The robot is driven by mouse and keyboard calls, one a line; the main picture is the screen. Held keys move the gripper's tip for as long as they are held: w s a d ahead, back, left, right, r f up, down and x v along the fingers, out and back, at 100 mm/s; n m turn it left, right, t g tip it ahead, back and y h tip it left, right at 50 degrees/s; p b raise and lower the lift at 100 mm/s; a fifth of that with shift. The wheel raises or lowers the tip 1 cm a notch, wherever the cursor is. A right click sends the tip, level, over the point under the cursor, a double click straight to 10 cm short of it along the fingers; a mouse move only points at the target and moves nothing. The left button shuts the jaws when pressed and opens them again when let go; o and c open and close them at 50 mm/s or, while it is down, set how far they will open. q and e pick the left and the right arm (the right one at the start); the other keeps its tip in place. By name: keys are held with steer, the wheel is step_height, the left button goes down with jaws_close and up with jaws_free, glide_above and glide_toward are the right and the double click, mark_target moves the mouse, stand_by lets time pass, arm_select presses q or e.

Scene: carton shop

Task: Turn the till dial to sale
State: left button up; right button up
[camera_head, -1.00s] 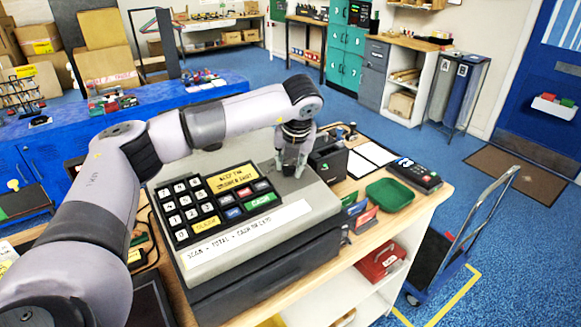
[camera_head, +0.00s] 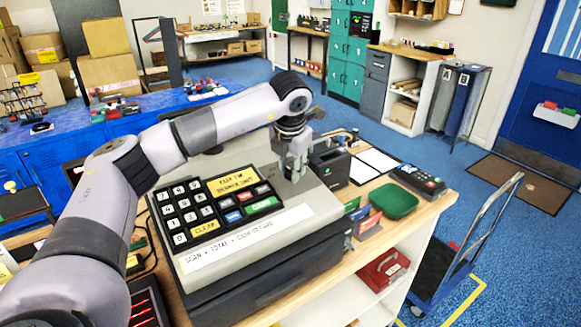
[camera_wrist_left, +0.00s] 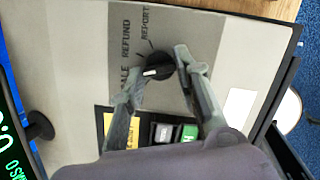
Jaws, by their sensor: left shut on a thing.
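The till (camera_head: 255,235) is a grey slab with a black keypad (camera_head: 205,215), standing on a wooden counter. My left gripper (camera_head: 293,178) points down at the till top, behind the keypad. In the left wrist view, the black till dial (camera_wrist_left: 157,67) lies between my left gripper's fingertips (camera_wrist_left: 157,74), which are shut on it. Its white mark points left. The printed words REFUND and REPORT show beside the dial. A third word ending in ALE is partly covered by a finger. The gripper hides the dial in the head view. My right gripper is not in view.
A black box (camera_head: 329,165) stands close to the right of my left gripper. A green tray (camera_head: 394,200), a card terminal (camera_head: 418,180) and white sheets (camera_head: 370,165) lie further right on the counter. A trolley (camera_head: 450,255) stands on the floor at right.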

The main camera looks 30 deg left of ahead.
arm_select(q)
steer(key=o, duration=1.2)
steer(key=shift+c, duration=0.2)
steer(key=v, duration=1.2)
